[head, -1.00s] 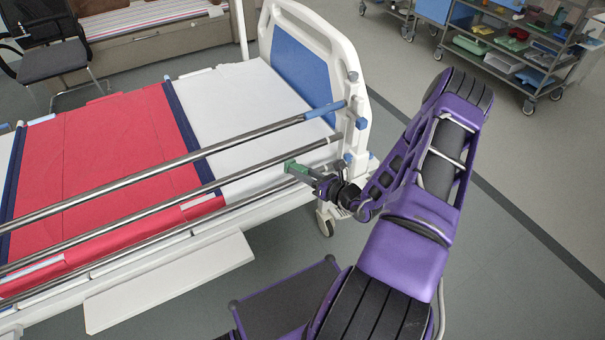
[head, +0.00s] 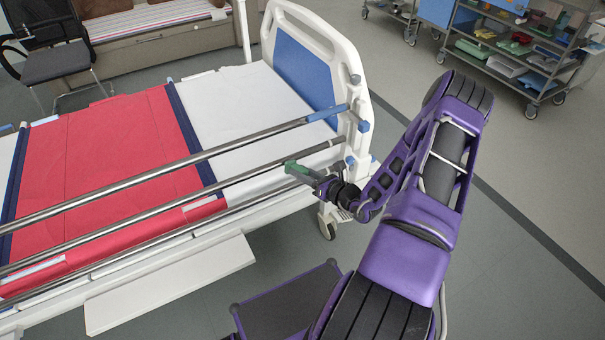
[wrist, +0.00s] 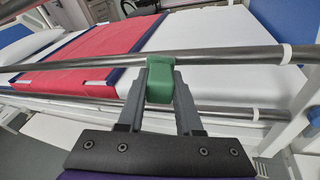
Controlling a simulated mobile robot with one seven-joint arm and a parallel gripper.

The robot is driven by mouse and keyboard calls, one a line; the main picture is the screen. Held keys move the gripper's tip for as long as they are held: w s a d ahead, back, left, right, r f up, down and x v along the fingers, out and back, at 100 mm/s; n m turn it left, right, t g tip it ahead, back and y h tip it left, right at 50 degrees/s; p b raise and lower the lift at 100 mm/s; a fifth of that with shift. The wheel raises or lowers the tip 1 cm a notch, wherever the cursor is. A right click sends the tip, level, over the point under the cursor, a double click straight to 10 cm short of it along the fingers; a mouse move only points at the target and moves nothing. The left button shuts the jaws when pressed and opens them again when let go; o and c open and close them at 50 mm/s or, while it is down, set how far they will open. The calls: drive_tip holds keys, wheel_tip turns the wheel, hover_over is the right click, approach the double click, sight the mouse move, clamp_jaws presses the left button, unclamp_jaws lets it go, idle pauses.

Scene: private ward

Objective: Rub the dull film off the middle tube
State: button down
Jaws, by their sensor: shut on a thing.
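The middle tube (head: 240,179) is the second of three long metal rails along the near side of the bed. It slopes up to the right towards the white headboard end. I cannot clearly make out a film on it. My gripper (head: 306,173) is shut on a green pad (head: 292,167) at the middle tube, near its right end. In the wrist view the green pad (wrist: 160,80) sits between the two fingers and covers a short stretch of a grey tube (wrist: 222,56). I cannot tell whether the pad presses on it.
The upper rail (head: 200,157) runs just above, and a lower rail (head: 150,238) runs below. A blue-ended post (head: 361,126) stands at the rails' right end. The bed (head: 235,110) carries a red cover (head: 110,160). A cart (head: 535,60) stands far right.

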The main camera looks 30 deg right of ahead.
drive_tip(key=shift+w, duration=0.2)
drive_tip(key=shift+s+a+p, duration=0.1)
drive_tip(key=shift+a+p, duration=0.3)
drive_tip(key=shift+a, duration=1.65)
drive_tip(key=shift+d, duration=0.1)
drive_tip(key=shift+w+d+r+b, duration=0.1)
drive_tip(key=shift+d+b, duration=0.1)
drive_tip(key=shift+d, duration=0.85)
drive_tip(key=shift+w+d+b, duration=0.1)
drive_tip(key=shift+d+b, duration=0.05)
drive_tip(key=shift+d, duration=0.85)
drive_tip(key=shift+d, duration=0.1)
drive_tip(key=s+p, duration=0.1)
drive_tip(key=s, duration=0.5)
drive_tip(key=shift+s, duration=0.1)
